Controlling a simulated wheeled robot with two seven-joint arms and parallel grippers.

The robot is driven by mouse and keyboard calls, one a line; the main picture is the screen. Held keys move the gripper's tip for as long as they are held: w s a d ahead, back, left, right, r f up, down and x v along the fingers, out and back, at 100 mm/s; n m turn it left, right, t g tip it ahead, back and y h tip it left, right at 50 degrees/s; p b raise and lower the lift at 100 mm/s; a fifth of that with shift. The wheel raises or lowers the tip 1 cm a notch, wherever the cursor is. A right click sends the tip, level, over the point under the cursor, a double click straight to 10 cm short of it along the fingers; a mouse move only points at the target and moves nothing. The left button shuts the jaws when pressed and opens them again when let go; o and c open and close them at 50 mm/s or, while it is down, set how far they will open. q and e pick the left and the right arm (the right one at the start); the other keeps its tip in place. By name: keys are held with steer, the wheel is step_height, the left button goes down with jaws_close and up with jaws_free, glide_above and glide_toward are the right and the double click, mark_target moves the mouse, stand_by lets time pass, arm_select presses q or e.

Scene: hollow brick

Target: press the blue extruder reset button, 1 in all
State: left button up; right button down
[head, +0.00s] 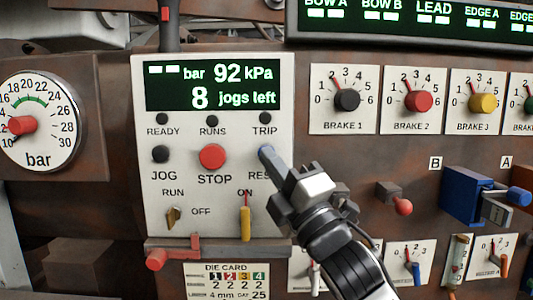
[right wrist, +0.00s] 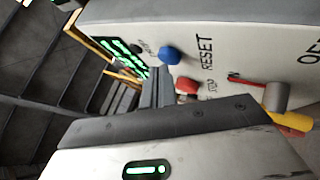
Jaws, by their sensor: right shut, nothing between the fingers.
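The blue reset button (right wrist: 170,55) stands out from the white control panel (head: 215,225) beside the RESET lettering in the right wrist view. In the head view my right gripper (head: 266,153) covers the button's place and part of its label. The gripper is shut and empty, with its fingers pointing up and left at the panel. In the right wrist view the fingertips (right wrist: 158,72) are close to the blue button; I cannot tell whether they touch it. My left gripper is not in view.
The red STOP button (head: 212,157) and black JOG button (head: 160,154) sit left of the fingers. A yellow-handled switch (head: 245,222) is just below. The display (head: 213,85) reads 92 kPa and 8 jogs left. Brake knobs (head: 418,101) are at right.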

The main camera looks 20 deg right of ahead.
steer(key=shift+w, duration=0.1)
stand_by(0.3)
steer(key=shift+w+d, duration=0.1)
steer(key=shift+w, duration=0.25)
stand_by(0.6)
steer(key=shift+s+a, duration=0.2)
steer(key=shift+s, duration=0.65)
steer(key=s, duration=0.2)
steer(key=s+a+p, duration=0.1)
steer(key=s, duration=0.1)
steer(key=shift+s+a, duration=0.2)
steer(key=shift+s, duration=0.2)
